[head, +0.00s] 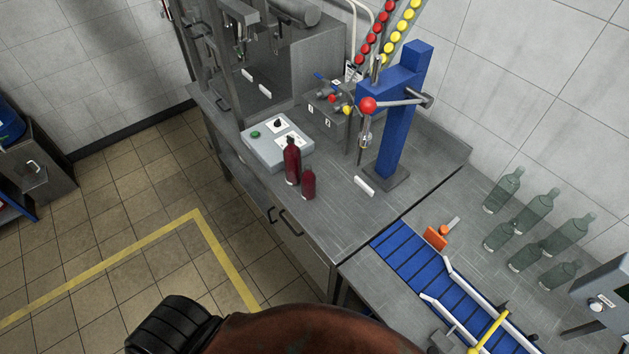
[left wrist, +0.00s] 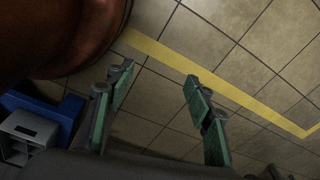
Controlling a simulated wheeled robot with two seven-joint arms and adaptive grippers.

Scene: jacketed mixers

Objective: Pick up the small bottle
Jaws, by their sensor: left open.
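The small bottle (head: 308,184) is dark red and stands upright on the steel counter (head: 345,215), near its front edge. A taller dark red bottle (head: 292,162) stands just behind it, to the left. My left gripper (left wrist: 157,80) is open and empty in the left wrist view, with its green-padded fingers apart above the tiled floor. Neither bottle shows in that view, and the left gripper does not show in the head view. My right gripper is not in view.
A grey control box (head: 275,147) stands behind the bottles, and a blue press (head: 394,120) to their right. A white block (head: 364,185) lies near the press. A blue conveyor (head: 420,265) and several greenish bottles (head: 533,214) are at the right. Counter in front of the bottles is clear.

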